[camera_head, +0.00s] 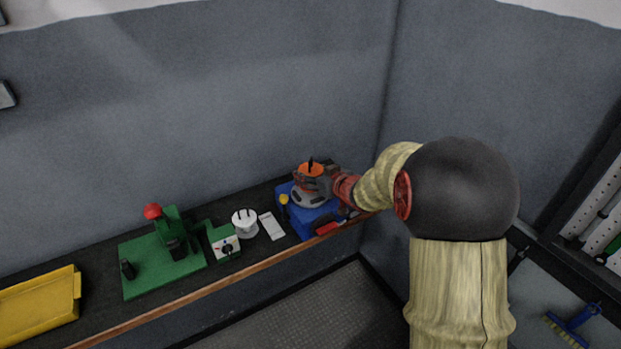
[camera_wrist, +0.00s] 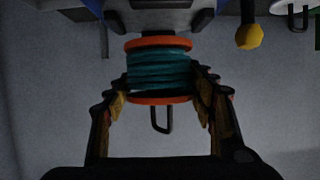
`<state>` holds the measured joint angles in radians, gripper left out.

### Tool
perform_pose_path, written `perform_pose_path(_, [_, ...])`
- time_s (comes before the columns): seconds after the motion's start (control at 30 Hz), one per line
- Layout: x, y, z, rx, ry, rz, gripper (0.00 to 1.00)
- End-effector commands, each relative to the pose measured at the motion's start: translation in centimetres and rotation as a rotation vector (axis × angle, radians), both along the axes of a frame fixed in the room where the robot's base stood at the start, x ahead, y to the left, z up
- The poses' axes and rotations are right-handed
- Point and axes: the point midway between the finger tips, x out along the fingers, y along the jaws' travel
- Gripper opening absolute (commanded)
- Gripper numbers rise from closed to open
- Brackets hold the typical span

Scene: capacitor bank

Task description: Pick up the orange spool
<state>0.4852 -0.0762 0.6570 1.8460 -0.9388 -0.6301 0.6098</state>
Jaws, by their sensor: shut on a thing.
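The orange spool (camera_head: 308,169) is at the right end of the shelf, above a grey round base on a blue block. In the wrist view the spool (camera_wrist: 160,98) shows two orange flanges with teal winding between them, and a dark wire loop on its near side. My gripper (camera_head: 328,181) reaches it from the right. In the wrist view my gripper's two fingers (camera_wrist: 162,85) are on either side of the spool, shut on it. The head view partly hides the contact behind my gripper. I cannot tell whether the spool is clear of its base.
The blue block (camera_head: 302,228) carries a yellow knob (camera_head: 284,199) and a red part (camera_head: 326,229). To the left are a white card (camera_head: 271,226), a white round piece (camera_head: 245,230), a green press (camera_head: 140,255) and a yellow tray (camera_head: 40,312). Grey walls close in behind and right.

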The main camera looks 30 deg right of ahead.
Motion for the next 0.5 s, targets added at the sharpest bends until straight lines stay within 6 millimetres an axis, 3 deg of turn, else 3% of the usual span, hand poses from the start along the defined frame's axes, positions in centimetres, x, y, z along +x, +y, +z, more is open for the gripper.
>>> perform_pose_path(0.27, [-4.8, 1.1, 6.6, -0.003, -0.003, -0.002, 0.24])
perform_pose_path(0.5, [-10.1, 2.3, 8.7, -0.001, -0.001, -0.003, 0.24])
